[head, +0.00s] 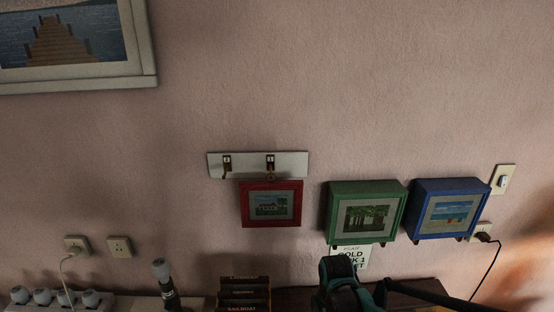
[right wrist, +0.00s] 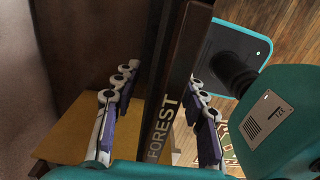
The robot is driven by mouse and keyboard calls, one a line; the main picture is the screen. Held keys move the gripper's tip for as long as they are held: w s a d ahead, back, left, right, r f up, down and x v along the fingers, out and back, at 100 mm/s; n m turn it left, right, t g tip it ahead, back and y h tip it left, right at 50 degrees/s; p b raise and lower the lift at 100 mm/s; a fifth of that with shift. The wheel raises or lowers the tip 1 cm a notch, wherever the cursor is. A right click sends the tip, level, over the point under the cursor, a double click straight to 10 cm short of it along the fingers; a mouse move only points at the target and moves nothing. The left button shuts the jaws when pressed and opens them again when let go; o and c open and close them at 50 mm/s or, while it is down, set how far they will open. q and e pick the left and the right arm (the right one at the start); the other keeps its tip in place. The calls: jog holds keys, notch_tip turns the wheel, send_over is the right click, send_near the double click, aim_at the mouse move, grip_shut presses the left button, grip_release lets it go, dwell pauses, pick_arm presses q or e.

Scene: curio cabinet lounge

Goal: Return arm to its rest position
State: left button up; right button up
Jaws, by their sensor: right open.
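My right arm (head: 342,284) shows as dark teal links at the bottom edge of the head view, below the green frame. Its gripper cannot be made out there. In the right wrist view my right gripper (right wrist: 162,80) has its two purple and white fingers spread wide. A dark wooden piece with the word FOREST (right wrist: 165,118) shows between and beyond the fingers. The fingers do not close on it; how far it is from them is unclear. My left gripper is in neither view.
A red frame (head: 271,224) hangs from a white hook rail (head: 240,165). A green frame (head: 333,205) and a blue frame (head: 416,213) are on the wall to its right. Below stand labelled dark holders (head: 244,293) and a dark bottle-like object (head: 168,290). A black cord (head: 490,270) hangs right.

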notch_tip(320, 180, up, 8)
jog(key=shift+r, duration=0.1)
jog(key=shift+s+r, duration=0.1)
jog(key=shift+r, duration=0.3)
jog(key=shift+s+r, duration=0.1)
jog(key=shift+r, duration=0.15)
jog(key=s+d+m+t, duration=0.2)
jog(key=s+m, duration=0.3)
jog(key=m, duration=0.4)
jog(key=s+d+r+m+t, duration=0.1)
jog(key=s+d+m+t, duration=0.1)
jog(key=s+m+t, duration=0.3)
jog(key=m, duration=0.4)
jog(key=shift+d+r, duration=0.25)
jog(key=shift+d, duration=0.1)
